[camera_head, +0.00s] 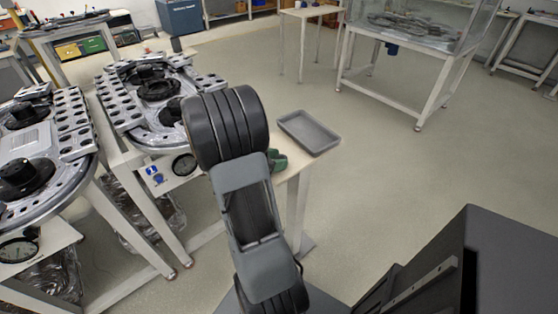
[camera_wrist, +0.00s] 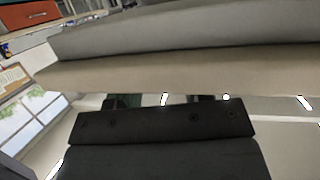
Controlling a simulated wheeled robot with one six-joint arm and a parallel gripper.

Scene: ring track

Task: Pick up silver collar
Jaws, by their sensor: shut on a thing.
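My gripper shows in the wrist view as a black bar (camera_wrist: 160,121) across the lower middle, with dark green parts just beyond it. Its fingertips and what they hold are hidden there. In the head view my arm covers most of the gripper, and dark green parts (camera_head: 277,160) show beside the arm at the table edge. I cannot make out a silver collar in either view. A grey tray (camera_head: 308,131) lies on the light table right of my arm. The tray wall (camera_wrist: 190,32) and table edge (camera_wrist: 190,74) fill the upper wrist view.
Silver ring-shaped fixtures with black hubs stand on tables at left (camera_head: 160,90) and far left (camera_head: 30,160). A glass-sided case (camera_head: 415,25) stands on a white frame at the back right. The floor (camera_head: 400,170) between is clear. A dark box-like body fills the lower right.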

